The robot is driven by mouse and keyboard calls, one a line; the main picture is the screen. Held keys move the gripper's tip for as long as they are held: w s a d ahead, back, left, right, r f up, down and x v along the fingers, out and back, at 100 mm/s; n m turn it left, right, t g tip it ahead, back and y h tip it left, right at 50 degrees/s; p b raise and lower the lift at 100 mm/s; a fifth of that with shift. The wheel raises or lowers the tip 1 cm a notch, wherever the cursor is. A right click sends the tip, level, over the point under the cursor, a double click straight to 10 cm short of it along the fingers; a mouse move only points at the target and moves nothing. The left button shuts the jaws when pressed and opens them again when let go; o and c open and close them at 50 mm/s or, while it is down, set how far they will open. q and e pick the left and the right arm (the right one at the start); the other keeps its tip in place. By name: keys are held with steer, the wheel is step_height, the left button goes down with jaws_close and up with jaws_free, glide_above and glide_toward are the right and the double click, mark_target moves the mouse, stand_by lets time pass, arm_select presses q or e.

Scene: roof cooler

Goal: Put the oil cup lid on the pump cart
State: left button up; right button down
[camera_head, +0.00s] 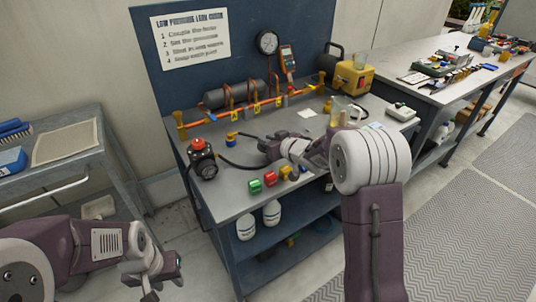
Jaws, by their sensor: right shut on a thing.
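My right gripper (270,148) reaches in from the right, low over the middle of the blue bench (228,180). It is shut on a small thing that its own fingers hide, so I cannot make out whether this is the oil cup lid. A clear cup with yellowish contents (338,112) stands on the bench, behind my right wrist. A grey metal cart (98,150) stands at the left; I cannot tell whether it is the pump cart. My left gripper (165,280) is low at the left, in front of the bench, with its fingers apart and empty.
A black pump-like device with a red knob (202,160) and a hose stand at the bench's left. Green (255,186) and red (270,179) blocks lie near its front edge. A yellow machine (354,78) stands at the back right. An orange pipe rig (240,108) lines the back.

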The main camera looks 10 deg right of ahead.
step_height(320, 180, down, 4)
steer(key=shift+b, duration=1.15)
steer(key=shift+s, duration=0.1)
steer(key=shift+f, duration=0.3)
steer(key=c, duration=1.3)
jaws_free()
steer(key=shift+d+f, duration=0.1)
steer(key=shift+f, duration=0.05)
